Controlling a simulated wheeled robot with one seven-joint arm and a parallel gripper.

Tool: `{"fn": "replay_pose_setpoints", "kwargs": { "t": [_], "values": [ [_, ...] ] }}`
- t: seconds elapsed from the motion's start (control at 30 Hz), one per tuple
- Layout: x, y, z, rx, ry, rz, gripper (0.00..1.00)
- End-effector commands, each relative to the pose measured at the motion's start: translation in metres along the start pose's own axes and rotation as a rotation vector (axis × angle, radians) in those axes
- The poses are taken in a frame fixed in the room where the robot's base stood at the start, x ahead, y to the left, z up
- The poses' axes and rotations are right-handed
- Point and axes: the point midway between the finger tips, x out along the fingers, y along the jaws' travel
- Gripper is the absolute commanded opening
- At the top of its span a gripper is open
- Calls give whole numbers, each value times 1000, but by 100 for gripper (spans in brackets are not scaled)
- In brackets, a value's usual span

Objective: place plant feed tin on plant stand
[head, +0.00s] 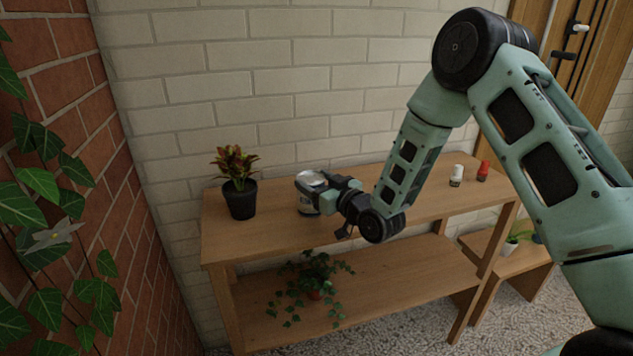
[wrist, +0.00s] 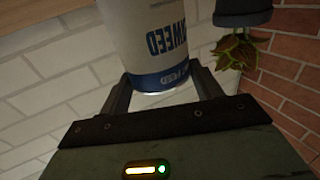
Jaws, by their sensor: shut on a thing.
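The plant feed tin (head: 309,201) is a pale cylinder with a shiny top, upright at the upper board of the wooden two-level plant stand (head: 270,234). In the wrist view the tin (wrist: 150,30) shows white with a blue band and upside-down lettering; its base is out of frame. My gripper (head: 326,188) is shut on the tin from the right, a finger on each side, as the wrist view (wrist: 160,80) shows. I cannot tell whether the tin's base touches the board or hangs just above it.
A dark pot with a red-green plant (head: 240,198) stands left of the tin. White (head: 457,175) and red (head: 483,171) small items stand at the right end. A trailing plant (head: 312,285) sits on the lower shelf. A low bench (head: 530,257) is at right. Brick walls close the back and left.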

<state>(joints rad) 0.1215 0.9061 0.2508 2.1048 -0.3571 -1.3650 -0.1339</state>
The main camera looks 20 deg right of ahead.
Motion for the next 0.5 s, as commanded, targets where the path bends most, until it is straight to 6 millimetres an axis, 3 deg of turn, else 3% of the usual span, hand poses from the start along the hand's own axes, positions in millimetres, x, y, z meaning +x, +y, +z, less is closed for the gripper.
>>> {"fn": "replay_pose_setpoints", "kwargs": {
  "t": [0.2,0.23,0.3,0.5],
  "values": [
    [0,0,3,0,2,0,26],
    [0,0,4,0,0,0,67],
    [0,0,3,0,0,0,86],
    [0,0,3,0,-1,0,86]
  ]
}}
